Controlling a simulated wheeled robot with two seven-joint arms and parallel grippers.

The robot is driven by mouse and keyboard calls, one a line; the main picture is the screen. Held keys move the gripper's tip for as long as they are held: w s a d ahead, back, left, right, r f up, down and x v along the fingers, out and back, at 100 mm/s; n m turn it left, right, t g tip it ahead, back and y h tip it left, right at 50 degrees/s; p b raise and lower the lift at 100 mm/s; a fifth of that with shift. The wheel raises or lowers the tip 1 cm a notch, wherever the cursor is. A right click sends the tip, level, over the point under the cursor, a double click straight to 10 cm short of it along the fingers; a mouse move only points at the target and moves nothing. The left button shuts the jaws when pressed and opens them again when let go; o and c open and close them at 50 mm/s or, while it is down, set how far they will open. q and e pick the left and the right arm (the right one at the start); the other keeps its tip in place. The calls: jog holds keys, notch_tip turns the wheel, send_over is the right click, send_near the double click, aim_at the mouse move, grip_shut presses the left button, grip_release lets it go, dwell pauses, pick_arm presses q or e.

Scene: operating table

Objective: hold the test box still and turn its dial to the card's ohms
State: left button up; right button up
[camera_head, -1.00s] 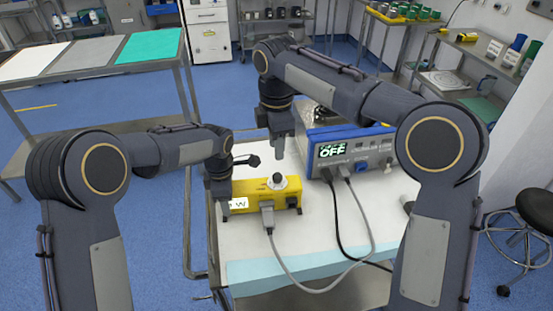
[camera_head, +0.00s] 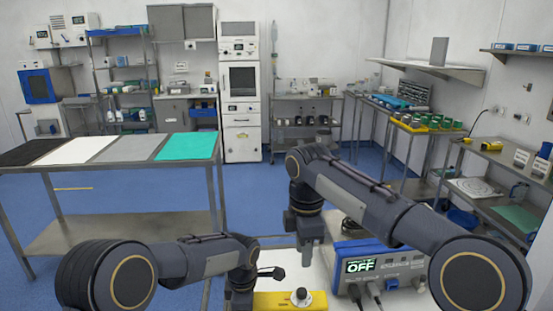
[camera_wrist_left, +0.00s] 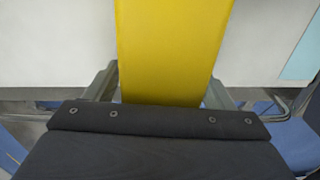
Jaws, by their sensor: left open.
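The yellow test box (camera_head: 270,301) lies on the white-topped table at the bottom edge of the head view, its lower part cut off. I cannot make out the card.
A blue unit (camera_head: 378,254) whose display reads OFF stands right of the box, with cables plugged into its front. A steel table (camera_head: 130,197) with coloured mats is at the left. Shelves and cabinets line the back wall. Blue floor between them is free.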

pick_arm(q)
notch_tip(320, 180, up, 12)
jog(key=shift+f, duration=0.2)
jog(key=s+a+r+m+t+h+p, duration=0.25)
jog(key=s+a+r+m, duration=0.55)
jog(key=s+a, duration=0.45)
pick_arm(e)
jog(key=s+d+r+m+t+y, duration=0.2)
jog(key=s+d+r+m, duration=0.2)
jog(key=s+d+m, duration=0.7)
pick_arm(q)
jog(key=s+a+f+m+t+h+p, duration=0.1)
jog(key=s+m, duration=0.7)
jog(key=s, duration=0.9)
jog(key=shift+f+t+p, duration=0.4)
jog(key=shift+t+p, duration=0.15)
jog(key=shift+t, duration=0.5)
pick_arm(e)
jog(key=s+d+f+m+t+y, duration=0.1)
jog(key=s+f+m, duration=0.2)
jog(key=s, duration=0.6)
jog(key=s+d+f+m+t, duration=0.1)
jog(key=s+f+m+t, duration=0.1)
jog(key=s+f+m, duration=0.2)
jog(key=s+m, duration=0.3)
jog(key=s, duration=0.2)
jog(key=shift+s+d+m+t+y, duration=0.2)
jog(key=shift+d+m+t+y, duration=0.1)
jog(key=shift+d+y, duration=0.1)
jog(key=shift+f, duration=0.1)
